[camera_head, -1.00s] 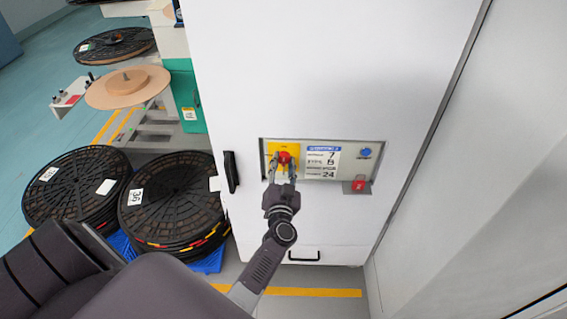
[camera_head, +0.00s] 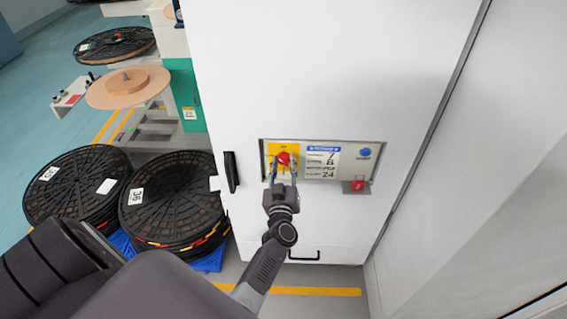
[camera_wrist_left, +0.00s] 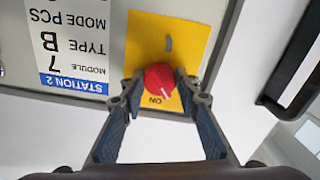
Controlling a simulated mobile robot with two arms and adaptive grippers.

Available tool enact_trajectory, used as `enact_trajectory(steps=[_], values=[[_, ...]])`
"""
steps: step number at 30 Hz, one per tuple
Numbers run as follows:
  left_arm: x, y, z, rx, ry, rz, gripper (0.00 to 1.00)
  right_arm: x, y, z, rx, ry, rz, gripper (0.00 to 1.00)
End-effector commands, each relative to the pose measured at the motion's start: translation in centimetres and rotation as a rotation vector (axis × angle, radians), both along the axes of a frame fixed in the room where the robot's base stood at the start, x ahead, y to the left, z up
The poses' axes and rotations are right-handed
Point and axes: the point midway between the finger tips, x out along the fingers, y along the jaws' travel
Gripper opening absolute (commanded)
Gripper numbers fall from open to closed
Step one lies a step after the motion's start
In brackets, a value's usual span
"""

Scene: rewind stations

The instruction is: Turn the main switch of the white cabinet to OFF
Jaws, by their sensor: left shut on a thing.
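The white cabinet (camera_head: 320,70) stands in front of me with a recessed control panel. Its main switch is a red knob (camera_head: 283,158) on a yellow plate; it also shows in the left wrist view (camera_wrist_left: 159,77). In that upside-down view the knob's pale pointer mark aims toward the printed ON. My left gripper (camera_head: 283,168) is at the knob, with its fingertips on either side and shut on it; the fingers also show in the wrist view (camera_wrist_left: 158,95). My right gripper is not in view.
A station label (camera_head: 321,160), a blue button (camera_head: 365,152) and a red tag or block (camera_head: 357,185) sit right of the switch. A black handle (camera_head: 231,172) is on the cabinet's left edge. Black reels (camera_head: 172,198) are stacked at left.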

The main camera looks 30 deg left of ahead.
Motion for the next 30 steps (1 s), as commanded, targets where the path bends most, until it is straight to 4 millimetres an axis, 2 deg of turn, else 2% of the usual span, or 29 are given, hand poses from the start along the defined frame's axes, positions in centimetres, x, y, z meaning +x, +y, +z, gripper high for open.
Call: enact_trajectory(steps=[18,30], values=[[0.0,-0.1,-0.2,-0.494,-0.300,-0.001,0.05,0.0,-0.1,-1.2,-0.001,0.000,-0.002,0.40],[0.0,-0.1,-0.2,-0.709,-0.431,0.000,0.05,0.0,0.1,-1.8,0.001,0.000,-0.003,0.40]])
